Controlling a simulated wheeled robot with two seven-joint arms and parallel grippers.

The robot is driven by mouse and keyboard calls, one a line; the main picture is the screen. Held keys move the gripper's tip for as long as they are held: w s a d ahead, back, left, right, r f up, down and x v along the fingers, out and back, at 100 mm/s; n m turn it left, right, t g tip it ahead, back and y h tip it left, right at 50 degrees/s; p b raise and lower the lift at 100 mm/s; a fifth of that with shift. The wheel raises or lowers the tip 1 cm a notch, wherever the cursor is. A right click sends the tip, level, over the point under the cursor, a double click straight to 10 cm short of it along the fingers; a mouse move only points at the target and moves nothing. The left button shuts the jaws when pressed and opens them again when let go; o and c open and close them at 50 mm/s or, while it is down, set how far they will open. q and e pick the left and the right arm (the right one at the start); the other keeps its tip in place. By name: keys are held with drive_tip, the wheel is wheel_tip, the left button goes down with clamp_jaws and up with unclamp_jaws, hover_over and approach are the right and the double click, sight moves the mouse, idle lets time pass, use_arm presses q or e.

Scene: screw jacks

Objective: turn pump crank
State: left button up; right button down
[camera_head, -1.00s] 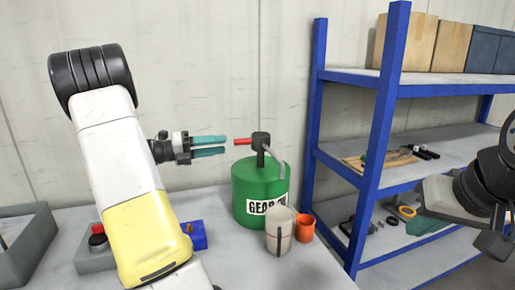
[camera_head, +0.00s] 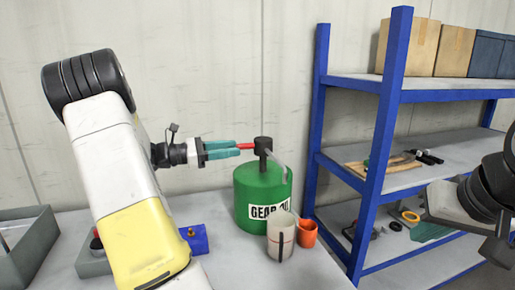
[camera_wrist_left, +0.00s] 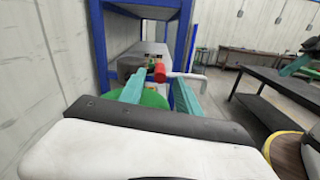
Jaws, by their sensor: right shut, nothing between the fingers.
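The pump is a green drum labelled "GEAR OIL" (camera_head: 263,190) with a dark head (camera_head: 263,146) and a bent grey spout. Its crank has a red handle (camera_head: 246,146) pointing left. My left gripper (camera_head: 238,149) is at the handle, its teal fingertips overlapping the handle's left end in the head view. In the left wrist view, the fingers are apart, with the red handle (camera_wrist_left: 160,72) appearing between them near the tips. Contact cannot be told. My right gripper (camera_head: 428,233) is at the right edge, shut and empty, partly hidden by its own wrist.
A beige cup (camera_head: 281,236) and an orange cup (camera_head: 307,234) stand in front of the pump. A blue-framed shelf (camera_head: 380,140) stands to the right. A grey bin (camera_head: 25,255) and a blue object (camera_head: 196,238) are on the bench at left.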

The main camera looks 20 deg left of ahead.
sight(245, 147)
use_arm(q)
drive_tip(key=shift+x, duration=1.8)
clamp_jaws()
